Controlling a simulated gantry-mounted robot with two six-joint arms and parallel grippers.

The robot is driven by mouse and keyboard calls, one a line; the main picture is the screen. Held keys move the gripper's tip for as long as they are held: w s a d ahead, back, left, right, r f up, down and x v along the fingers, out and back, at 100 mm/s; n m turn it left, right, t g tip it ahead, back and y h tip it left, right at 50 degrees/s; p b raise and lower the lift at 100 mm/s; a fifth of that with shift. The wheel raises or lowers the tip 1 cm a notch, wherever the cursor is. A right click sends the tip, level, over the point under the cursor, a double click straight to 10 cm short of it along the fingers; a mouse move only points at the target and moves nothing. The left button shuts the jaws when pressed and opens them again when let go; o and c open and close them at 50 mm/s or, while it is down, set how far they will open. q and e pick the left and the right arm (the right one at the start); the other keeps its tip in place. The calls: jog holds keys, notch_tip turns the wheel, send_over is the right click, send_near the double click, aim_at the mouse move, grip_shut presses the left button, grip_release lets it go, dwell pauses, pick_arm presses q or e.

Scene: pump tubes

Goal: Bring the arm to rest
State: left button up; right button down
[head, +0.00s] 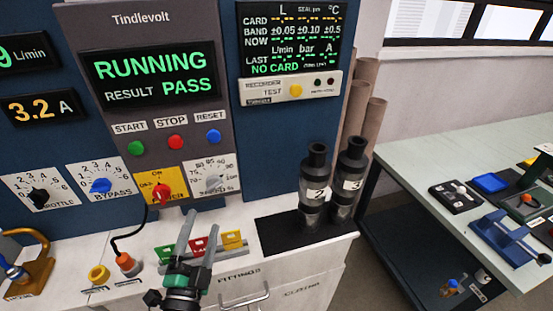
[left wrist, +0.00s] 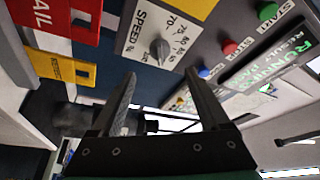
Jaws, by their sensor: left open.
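My left gripper (head: 198,238) is open and empty, held above the white bench in front of the control panel. Its two fingers stand apart in the left wrist view (left wrist: 158,100), with nothing between them. In the head view it is near the green, red and yellow tags (head: 232,240) on the bench. The panel screen (head: 150,70) reads RUNNING, RESULT PASS. A red power knob (head: 161,193) sits below the buttons, and a speed dial also shows in the left wrist view (left wrist: 159,50). My right gripper is not in view.
Two dark pump tubes, marked 2 (head: 313,185) and 3 (head: 348,182), stand upright on a black mat right of the gripper. An orange plug (head: 127,262) and a yellow ring (head: 98,275) are at left. A side table (head: 425,150) with a blue vise (head: 505,238) is at right.

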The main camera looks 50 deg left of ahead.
pick_arm(q)
jog(key=w+d+r+n+t+p, duration=0.2)
jog(key=w+r, duration=0.1)
jog(key=r, duration=0.6)
jog(key=w+d+r+n+t+p, duration=0.1)
jog(key=w+d+r+t, duration=0.1)
jog(key=r, duration=0.7)
jog(key=w+d+r+n+t+p, duration=0.2)
jog(key=w+d+r, duration=0.1)
jog(key=r, duration=0.6)
jog(key=d+r+m+t+h, duration=0.1)
jog(key=d+r+t+h, duration=0.3)
jog(key=d+r+h, duration=0.35)
jog(key=d+r+m+t+h, duration=0.1)
jog(key=d+r+t+h, duration=0.3)
jog(key=r+h, duration=0.5)
notch_tip(320, 180, up, 38)
jog(key=d+p, duration=0.1)
jog(key=p, duration=3.7)
jog(key=shift+d+g+p, duration=0.3)
jog(key=shift+g+p, duration=0.05)
jog(key=shift+g, duration=0.05)
